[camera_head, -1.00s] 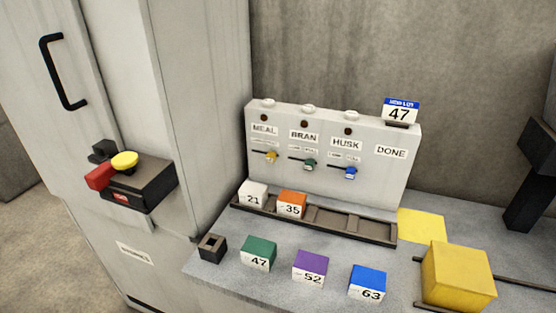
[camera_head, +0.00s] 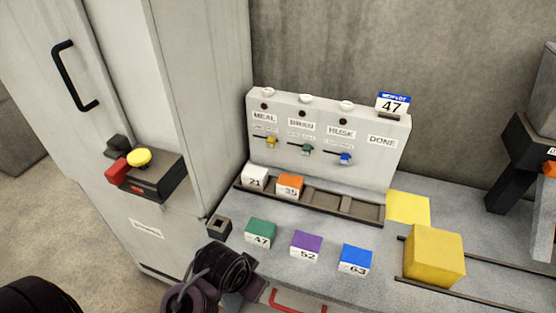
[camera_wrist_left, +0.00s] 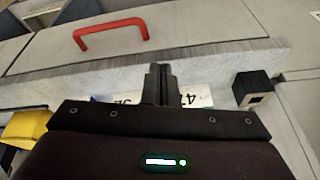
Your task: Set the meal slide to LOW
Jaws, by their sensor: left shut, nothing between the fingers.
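The meal slide is a small yellow knob (camera_head: 271,142) on a short dark slot under the MEAL label, on the upright white panel (camera_head: 390,165). The knob sits towards the right part of its slot; the small print above it is too small to read. My left gripper (camera_head: 232,274) is low at the front edge of the bench, below and apart from the panel. In the left wrist view its fingers (camera_wrist_left: 157,72) are together and empty, in front of the numbered blocks. My right gripper is not in view.
A green bran knob (camera_head: 306,149) and blue husk knob (camera_head: 344,158) sit right of the meal knob. A tray (camera_head: 362,211) holds blocks 21 and 35. Green (camera_head: 260,232), purple (camera_head: 306,245) and blue (camera_head: 355,257) blocks stand in front. A cabinet (camera_head: 200,110) rises at left.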

